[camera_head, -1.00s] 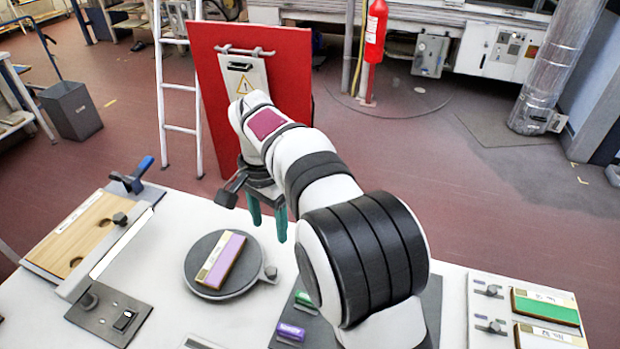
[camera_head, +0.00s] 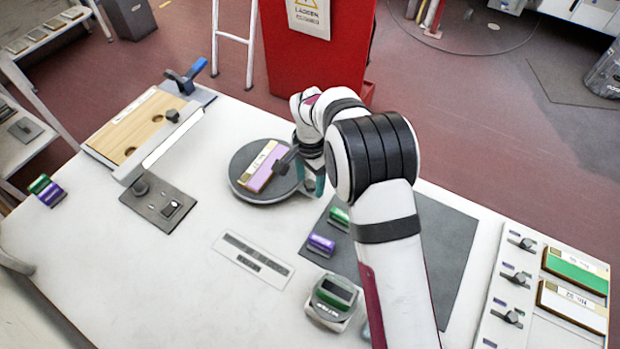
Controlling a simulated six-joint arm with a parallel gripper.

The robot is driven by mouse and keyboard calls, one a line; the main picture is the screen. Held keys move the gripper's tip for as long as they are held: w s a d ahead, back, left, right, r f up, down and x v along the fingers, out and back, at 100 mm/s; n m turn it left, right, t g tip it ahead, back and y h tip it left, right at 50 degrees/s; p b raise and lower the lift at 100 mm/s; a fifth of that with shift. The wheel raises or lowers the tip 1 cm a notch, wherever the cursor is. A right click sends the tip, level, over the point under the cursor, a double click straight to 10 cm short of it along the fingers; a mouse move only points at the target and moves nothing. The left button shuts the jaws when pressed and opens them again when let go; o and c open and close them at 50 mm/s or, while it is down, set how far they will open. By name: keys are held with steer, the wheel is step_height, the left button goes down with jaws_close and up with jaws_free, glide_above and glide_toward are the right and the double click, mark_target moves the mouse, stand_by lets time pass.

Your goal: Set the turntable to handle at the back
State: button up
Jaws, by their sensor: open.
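The turntable (camera_head: 243,160) is a dark grey disc on the white table, left of my arm. A block with a lilac and cream top (camera_head: 263,168) lies on it, slanting up to the right. My gripper (camera_head: 311,182), with teal fingers, is low at the right edge of the turntable. It is open. The turntable's handle is hidden behind the gripper and wrist, so I cannot tell whether the fingers are around or beside it. A dark part of the wrist overlaps the block's right side in the picture.
A wooden board fixture (camera_head: 140,125) with a blue-handled clamp stands left of the turntable. Green and purple blocks (camera_head: 320,244) lie on a dark mat (camera_head: 445,250) in front. A round device (camera_head: 333,300) is near. A rack panel (camera_head: 497,320) is at right.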

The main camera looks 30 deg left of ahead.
jaws_close()
stand_by(1.4)
